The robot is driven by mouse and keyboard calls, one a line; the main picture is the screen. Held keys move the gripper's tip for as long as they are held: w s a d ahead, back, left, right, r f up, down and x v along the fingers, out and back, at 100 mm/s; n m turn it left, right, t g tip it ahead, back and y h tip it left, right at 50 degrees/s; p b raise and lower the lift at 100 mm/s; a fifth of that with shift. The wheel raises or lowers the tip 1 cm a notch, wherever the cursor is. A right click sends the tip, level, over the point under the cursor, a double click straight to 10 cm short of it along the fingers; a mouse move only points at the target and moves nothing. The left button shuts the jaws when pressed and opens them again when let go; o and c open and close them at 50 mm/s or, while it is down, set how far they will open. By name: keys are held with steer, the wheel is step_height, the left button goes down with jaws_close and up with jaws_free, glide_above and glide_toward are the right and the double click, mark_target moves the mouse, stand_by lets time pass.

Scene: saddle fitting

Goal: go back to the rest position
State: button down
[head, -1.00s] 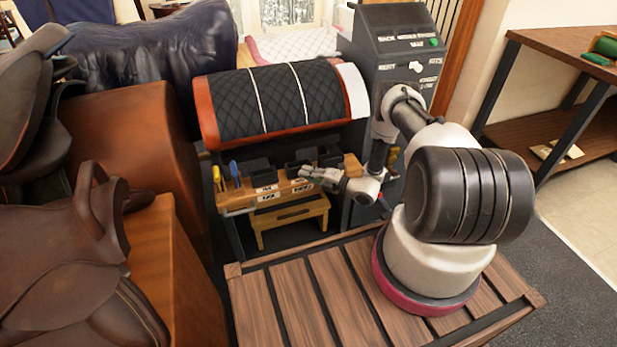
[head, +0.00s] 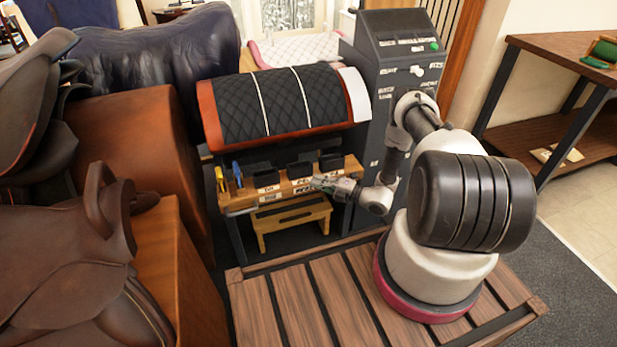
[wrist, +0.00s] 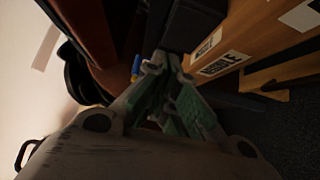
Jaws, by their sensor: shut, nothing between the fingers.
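My gripper (head: 322,184) is in front of the wooden tool rack (head: 300,187), near its right part, in the head view. It points left and shows nothing held. In the wrist view my gripper (wrist: 165,95) has its green-padded fingers close together, with the labelled wooden rack front (wrist: 245,40) to the right of them. I cannot tell from these views whether the fingertips touch the rack. My arm bends down to it from the slatted wooden platform.
A quilted black pad with orange edging (head: 280,105) lies on a stand above the rack. A grey control cabinet (head: 400,50) stands behind my arm. Brown saddles (head: 70,225) fill the left side. A wooden step stool (head: 293,220) is below the rack. A shelf table (head: 560,130) stands right.

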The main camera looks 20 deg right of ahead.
steer(key=v, duration=0.7)
steer(key=s+a+f+n+g+y, duration=0.1)
steer(key=s+a+f+n+g, duration=0.25)
steer(key=s+n, duration=0.35)
steer(key=s+r+n+g+y, duration=0.1)
steer(key=s+r+n+g, duration=0.5)
steer(key=s+n, duration=0.15)
steer(key=s+d+r+n+g+h, duration=0.2)
steer(key=s+r+n+h, duration=0.1)
steer(key=r+n, duration=0.55)
steer(key=s+d+r+n+g+h, duration=0.25)
steer(key=r+n, duration=0.35)
steer(key=r, duration=0.6)
steer(key=s+d+r+n+g+h, duration=0.3)
steer(key=r+n+h, duration=0.1)
steer(key=r+n, duration=0.5)
steer(key=s+a+r+n+t+h, duration=0.1)
steer(key=s+r+n+t+h, duration=0.1)
steer(key=r, duration=0.9)
steer(key=s+a+r+n+t+h, duration=0.2)
steer(key=s+r+n+t, duration=0.3)
steer(key=r, duration=0.6)
steer(key=shift+r+t+h, duration=0.2)
steer(key=shift+t+h, duration=0.45)
steer(key=shift+t, duration=0.15)
